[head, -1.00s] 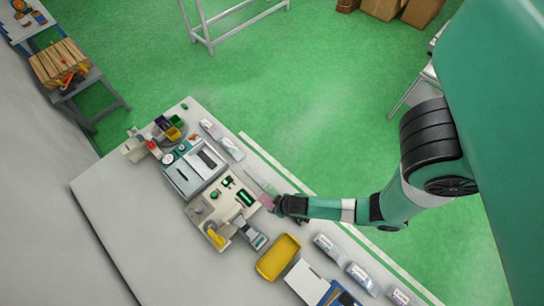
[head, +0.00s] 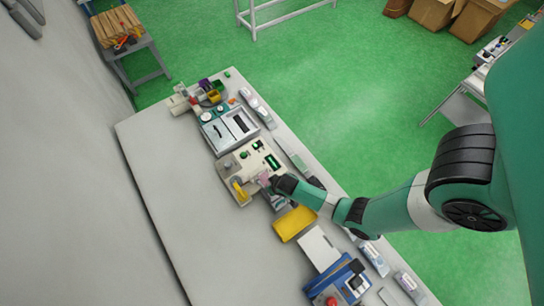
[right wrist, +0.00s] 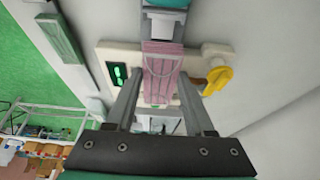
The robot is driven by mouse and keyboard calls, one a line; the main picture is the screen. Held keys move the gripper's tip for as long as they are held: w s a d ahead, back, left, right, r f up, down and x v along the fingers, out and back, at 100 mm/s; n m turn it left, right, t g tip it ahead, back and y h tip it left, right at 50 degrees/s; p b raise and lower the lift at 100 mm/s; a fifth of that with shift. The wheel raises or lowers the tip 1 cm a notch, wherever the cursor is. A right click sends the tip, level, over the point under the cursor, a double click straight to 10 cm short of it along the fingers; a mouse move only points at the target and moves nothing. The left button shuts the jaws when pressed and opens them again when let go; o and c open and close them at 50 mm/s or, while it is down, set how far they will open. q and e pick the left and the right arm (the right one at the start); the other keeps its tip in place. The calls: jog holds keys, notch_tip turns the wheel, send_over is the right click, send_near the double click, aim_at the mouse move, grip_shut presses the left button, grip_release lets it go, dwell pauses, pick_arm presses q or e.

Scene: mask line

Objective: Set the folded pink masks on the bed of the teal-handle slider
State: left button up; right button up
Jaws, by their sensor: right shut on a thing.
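My right gripper (right wrist: 160,82) is shut on a folded pink mask (right wrist: 161,62), with a finger at each side of it. The mask is pleated, with pale ear loops on its face. In the right wrist view it is over the grey slider (right wrist: 158,29), whose teal handle (right wrist: 168,3) shows at the top edge. I cannot tell whether the mask touches the slider bed. In the head view the pink mask (head: 263,179) is a small patch at the tip of my right gripper (head: 271,182), which partly hides the slider. My left gripper is not in view.
The cream machine base (head: 229,166) carries green displays and a yellow handle (head: 239,190). A yellow tray (head: 294,223), a white board (head: 318,247) and a blue unit (head: 338,281) stand nearby. Packets lie along the table edge. The table's left part (head: 190,215) is clear.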

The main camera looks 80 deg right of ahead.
jog(key=shift+f+b, duration=2.75)
jog(key=shift+f, duration=0.35)
jog(key=shift+f, duration=0.2)
jog(key=o, duration=1.4)
jog(key=shift+c, duration=0.2)
jog(key=shift+r, duration=0.1)
jog(key=shift+r+p, duration=0.95)
